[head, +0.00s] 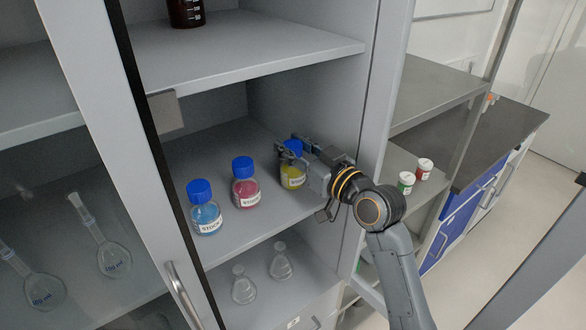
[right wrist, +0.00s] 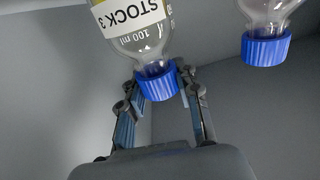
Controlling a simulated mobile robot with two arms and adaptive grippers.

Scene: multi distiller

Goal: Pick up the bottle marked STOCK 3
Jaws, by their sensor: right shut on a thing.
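The bottle marked STOCK 3 (right wrist: 140,22) shows upside down in the right wrist view, its label readable and its blue cap (right wrist: 157,85) between my fingers. In the head view this bottle (head: 293,180) holds yellow liquid and is at the right of a row on the middle cabinet shelf. My right gripper (head: 288,150) reaches in from the right and is shut on it at the cap. I cannot tell whether its base touches the shelf. My left gripper is not in view.
A pink bottle (head: 245,184) and a blue bottle (head: 204,208) stand to the left on the shelf (head: 255,220). The cabinet's side wall (head: 375,110) is close on the right, with another shelf (head: 260,48) above. Flasks (head: 281,262) stand below.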

